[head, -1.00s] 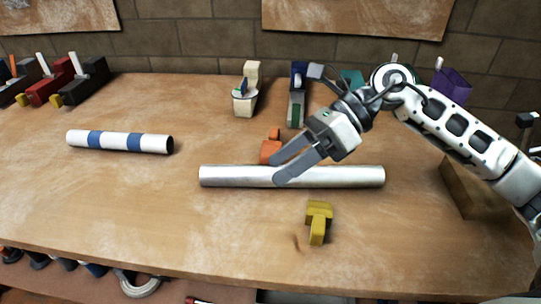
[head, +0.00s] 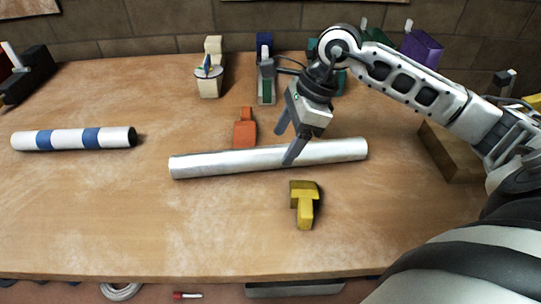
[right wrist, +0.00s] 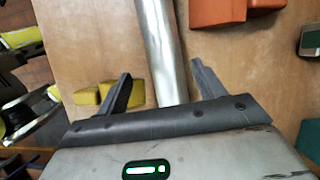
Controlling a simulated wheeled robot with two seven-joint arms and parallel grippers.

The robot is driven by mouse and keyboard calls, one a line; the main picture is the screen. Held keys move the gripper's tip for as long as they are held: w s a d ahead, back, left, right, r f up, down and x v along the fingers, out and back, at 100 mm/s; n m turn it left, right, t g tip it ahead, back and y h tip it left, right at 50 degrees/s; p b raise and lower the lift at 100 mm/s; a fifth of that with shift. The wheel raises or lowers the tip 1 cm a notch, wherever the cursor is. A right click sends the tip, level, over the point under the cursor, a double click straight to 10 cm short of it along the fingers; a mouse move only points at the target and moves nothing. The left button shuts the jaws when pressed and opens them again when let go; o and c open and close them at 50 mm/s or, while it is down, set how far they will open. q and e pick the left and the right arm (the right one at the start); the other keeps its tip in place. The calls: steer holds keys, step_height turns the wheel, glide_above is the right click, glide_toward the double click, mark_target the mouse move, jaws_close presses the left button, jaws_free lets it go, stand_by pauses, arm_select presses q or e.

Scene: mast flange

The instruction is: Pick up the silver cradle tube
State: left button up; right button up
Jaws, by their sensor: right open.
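The silver cradle tube (head: 225,162) lies on the wooden workbench, slightly tilted in the head view. My right gripper (head: 286,146) is open, its fingers pointing down over the tube right of its middle. In the head view one finger crosses in front of the tube and the other shows at its far side. In the right wrist view the tube (right wrist: 162,45) runs between the two open fingers (right wrist: 164,85), with room on both sides. I cannot tell whether the fingertips reach below its top. My left gripper is not in view.
A yellow T-shaped block (head: 305,205) lies in front of the tube, and an orange block (head: 244,130) just behind it. A white tube with blue bands (head: 72,138) lies at left. Several fixtures line the back. The bench's front left is clear.

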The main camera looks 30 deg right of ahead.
mark_target(276, 148)
steer(key=x, duration=0.2)
steer(key=w+x, duration=0.1)
steer(key=x, duration=0.2)
steer(key=shift+a+p, duration=0.1)
steer(key=shift+p, duration=0.2)
steer(key=c, duration=1.3)
steer(key=shift+r, duration=0.1)
